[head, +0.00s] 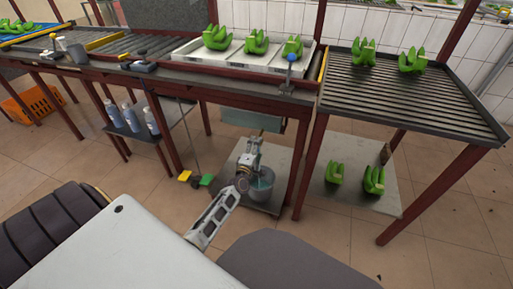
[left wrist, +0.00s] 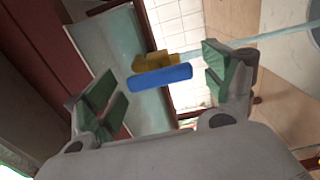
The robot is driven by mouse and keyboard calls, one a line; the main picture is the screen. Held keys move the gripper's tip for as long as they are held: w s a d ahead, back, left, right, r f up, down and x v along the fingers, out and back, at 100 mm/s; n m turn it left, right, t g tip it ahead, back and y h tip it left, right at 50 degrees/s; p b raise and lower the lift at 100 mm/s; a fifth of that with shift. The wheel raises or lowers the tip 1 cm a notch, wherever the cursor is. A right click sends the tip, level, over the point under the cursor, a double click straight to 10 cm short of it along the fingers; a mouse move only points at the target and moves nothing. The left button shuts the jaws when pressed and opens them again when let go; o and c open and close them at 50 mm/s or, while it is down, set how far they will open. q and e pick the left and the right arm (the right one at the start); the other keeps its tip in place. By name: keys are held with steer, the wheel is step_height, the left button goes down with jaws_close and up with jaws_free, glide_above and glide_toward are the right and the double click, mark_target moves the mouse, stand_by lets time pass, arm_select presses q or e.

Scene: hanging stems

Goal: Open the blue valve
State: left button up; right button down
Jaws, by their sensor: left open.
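The blue valve handle (left wrist: 160,77) is a short bar on a brass-coloured valve body (left wrist: 155,59) in the left wrist view. It lies crosswise between the green-padded fingers of my left gripper (left wrist: 165,88), which is open. Gaps show between the handle and both fingers, and I see no contact. In the head view my left gripper (head: 254,146) is below the table edge, in front of the grey-green basin (head: 252,121). I cannot make out the valve handle there. My right gripper is not in view.
A bucket (head: 262,184) stands on the low shelf (head: 236,190) below my gripper. A red table leg (head: 311,165) rises to its right. A pale pipe (left wrist: 285,37) runs beside the valve. Green banana bunches (head: 216,38) sit on the tray above. Bottles (head: 130,117) stand at left.

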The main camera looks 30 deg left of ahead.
arm_select(q)
steer(key=v, duration=1.1)
stand_by(0.4)
stand_by(0.7)
